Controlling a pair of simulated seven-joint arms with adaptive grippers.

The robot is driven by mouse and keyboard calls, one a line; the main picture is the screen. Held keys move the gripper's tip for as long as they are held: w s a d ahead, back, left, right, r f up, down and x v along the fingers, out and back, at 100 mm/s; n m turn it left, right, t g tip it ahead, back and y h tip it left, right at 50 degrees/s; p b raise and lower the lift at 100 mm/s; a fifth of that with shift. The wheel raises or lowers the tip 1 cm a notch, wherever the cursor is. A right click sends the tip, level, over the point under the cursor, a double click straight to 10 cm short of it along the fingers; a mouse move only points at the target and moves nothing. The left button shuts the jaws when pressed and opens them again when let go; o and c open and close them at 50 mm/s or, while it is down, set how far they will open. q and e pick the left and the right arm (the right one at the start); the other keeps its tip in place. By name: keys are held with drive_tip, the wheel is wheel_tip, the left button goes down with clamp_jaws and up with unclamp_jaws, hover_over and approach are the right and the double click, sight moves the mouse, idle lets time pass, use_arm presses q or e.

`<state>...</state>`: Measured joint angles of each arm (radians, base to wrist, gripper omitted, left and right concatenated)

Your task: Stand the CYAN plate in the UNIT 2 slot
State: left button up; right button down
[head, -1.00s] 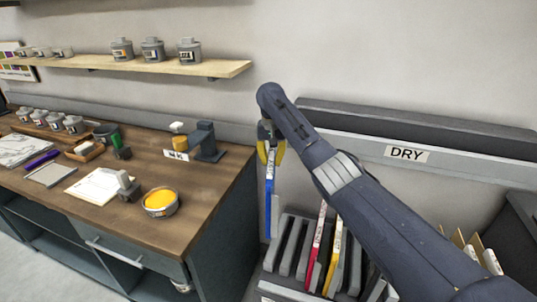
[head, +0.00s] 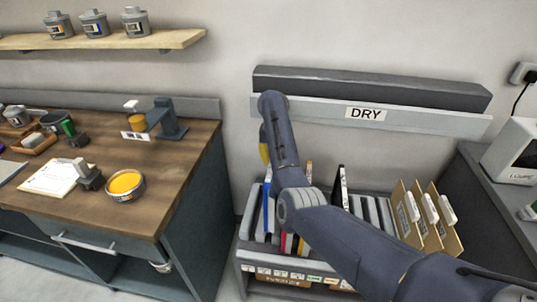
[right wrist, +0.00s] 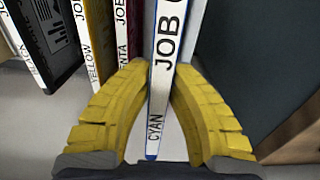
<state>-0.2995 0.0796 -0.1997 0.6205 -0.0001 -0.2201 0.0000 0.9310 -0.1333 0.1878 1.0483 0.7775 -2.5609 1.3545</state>
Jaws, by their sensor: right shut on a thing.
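The cyan plate, with a blue edge and a white spine reading "JOB" and "CYAN" (right wrist: 164,75), stands upright between the yellow fingers of my right gripper (right wrist: 162,110), which is shut on it. In the head view the plate (head: 268,212) is at the left end of the slotted rack (head: 243,262). Whether its foot is seated in a slot, and in which one, I cannot tell. My right gripper (head: 264,145) is partly hidden by its arm. The UNIT 2 mark is not readable. My left gripper is not in view.
Magenta (right wrist: 124,35) and yellow (right wrist: 95,40) plates and a black plate stand left of the cyan one in the wrist view. Brown folders (head: 410,215) fill the rack's right end. A DRY ledge (head: 440,118) runs above the rack. A wooden bench (head: 180,170) is at left.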

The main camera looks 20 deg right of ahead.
drive_tip(key=shift+f, duration=7)
drive_tip(key=c, duration=1.3)
unclamp_jaws()
wheel_tip(320, 180, up, 12)
drive_tip(key=shift+r, duration=2.5)
